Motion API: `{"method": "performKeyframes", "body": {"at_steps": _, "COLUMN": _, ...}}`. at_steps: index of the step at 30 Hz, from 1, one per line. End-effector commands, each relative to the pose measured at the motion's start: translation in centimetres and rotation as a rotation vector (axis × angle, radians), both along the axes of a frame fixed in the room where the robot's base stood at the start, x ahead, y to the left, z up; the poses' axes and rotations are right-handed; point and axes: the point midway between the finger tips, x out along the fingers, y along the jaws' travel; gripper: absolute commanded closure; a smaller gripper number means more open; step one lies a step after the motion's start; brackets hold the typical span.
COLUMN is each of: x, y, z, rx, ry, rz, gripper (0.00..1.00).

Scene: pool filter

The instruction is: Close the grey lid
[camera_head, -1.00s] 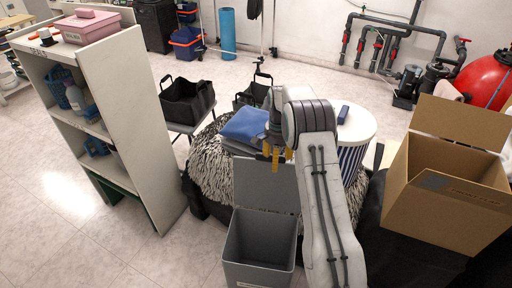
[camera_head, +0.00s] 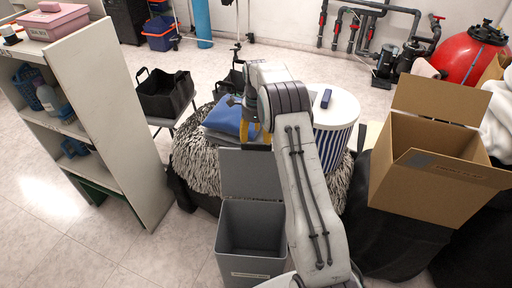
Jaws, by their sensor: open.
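The grey lid (camera_head: 250,174) stands raised, nearly upright, at the back edge of the grey bin (camera_head: 252,268). The bin is open and its inside looks empty. My gripper (camera_head: 255,132), with yellow fingers, is above and behind the lid's top edge, in front of the blue folded cloth. The fingers appear apart and hold nothing that I can see. I cannot tell whether a finger touches the lid. My arm covers the area just right of the bin.
A shelf (camera_head: 118,110) stands to the left. An open cardboard box (camera_head: 426,190) is to the right. A blue-striped white drum (camera_head: 334,122) and a shaggy grey pouf (camera_head: 196,165) with blue folded cloth (camera_head: 226,119) are behind. Floor is free at front left.

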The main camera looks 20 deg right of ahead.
Motion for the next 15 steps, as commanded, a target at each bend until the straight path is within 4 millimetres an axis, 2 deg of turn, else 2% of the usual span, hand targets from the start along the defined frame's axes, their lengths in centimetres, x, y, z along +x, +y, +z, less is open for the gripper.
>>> {"method": "performKeyframes", "body": {"at_steps": 6, "x": -0.1, "y": 0.0, "z": -2.9, "rx": 0.001, "ry": 0.003, "rz": 0.002, "gripper": 0.39}}
{"method": "performKeyframes", "body": {"at_steps": 15, "x": 0.0, "y": 0.0, "z": -5.5, "rx": 0.0, "ry": 0.001, "rz": 0.003, "gripper": 0.39}}
